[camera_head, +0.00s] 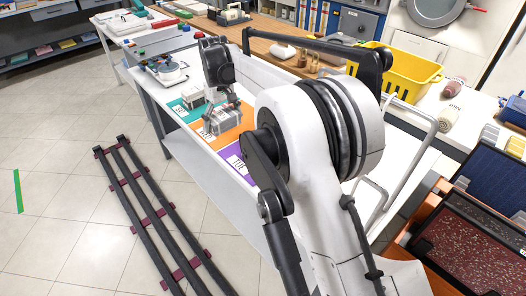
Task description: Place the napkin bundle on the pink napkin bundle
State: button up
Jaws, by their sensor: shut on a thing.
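My gripper (223,104) points down over the table with mats and is shut on a grey-white napkin bundle (225,122). That bundle is over the orange mat (208,141); I cannot tell whether it touches anything below. A second small greyish bundle (193,97) sits on the teal mat (181,112), just left of and behind the held one. No bundle in view looks clearly pink. What lies directly under the held bundle is hidden.
A purple mat (235,163) lies nearest, partly hidden by my arm. A yellow basket (399,77) stands on the counter at right. Dark rails (147,205) run along the tiled floor at left.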

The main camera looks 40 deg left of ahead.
jog(key=w+d+f, duration=0.4)
jog(key=d, duration=0.1)
jog(key=w+d+f, duration=0.2)
jog(key=w+d, duration=0.1)
jog(key=shift+d+f+p, duration=0.1)
jog(key=shift+f+p, duration=0.2)
jog(key=shift+p, duration=0.05)
jog(key=shift+w+d+f, duration=0.1)
jog(key=shift+f, duration=1.95)
jog(key=shift+f, duration=0.1)
jog(key=o, duration=0.8)
jog(key=shift+f, duration=0.1)
jog(key=shift+o, duration=0.8)
